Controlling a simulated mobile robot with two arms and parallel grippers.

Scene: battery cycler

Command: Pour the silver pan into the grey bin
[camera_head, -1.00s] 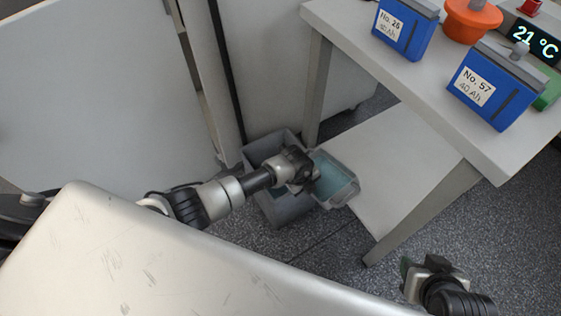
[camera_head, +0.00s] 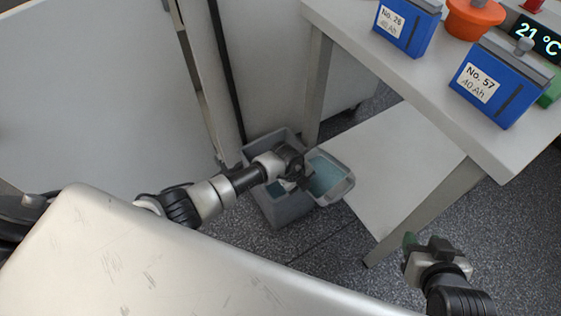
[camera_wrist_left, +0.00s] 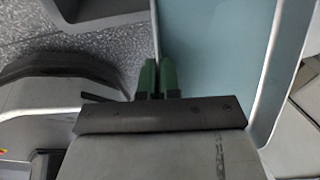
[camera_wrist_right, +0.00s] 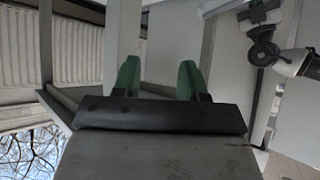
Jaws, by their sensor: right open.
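The silver pan (camera_head: 349,184) is a shallow grey tray with teal contents, just above or at the right side of the grey bin (camera_head: 292,212). The bin stands on the floor, and a teal patch shows inside it. My left gripper (camera_head: 303,182) is at the pan's left edge. In the left wrist view its green fingertips (camera_wrist_left: 157,77) are close together on the wall of the pan (camera_wrist_left: 273,85). Whether anything is flowing out cannot be seen. My right gripper (camera_head: 426,243) is open and empty at the lower right; its fingers (camera_wrist_right: 158,78) show apart in the right wrist view.
A white table (camera_head: 345,22) at the upper right carries blue batteries (camera_head: 498,82), an orange container (camera_head: 472,18) and a temperature display (camera_head: 532,40). Its lower shelf (camera_head: 395,160) lies right of the pan. A pale cabinet panel (camera_head: 270,60) stands behind the bin.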

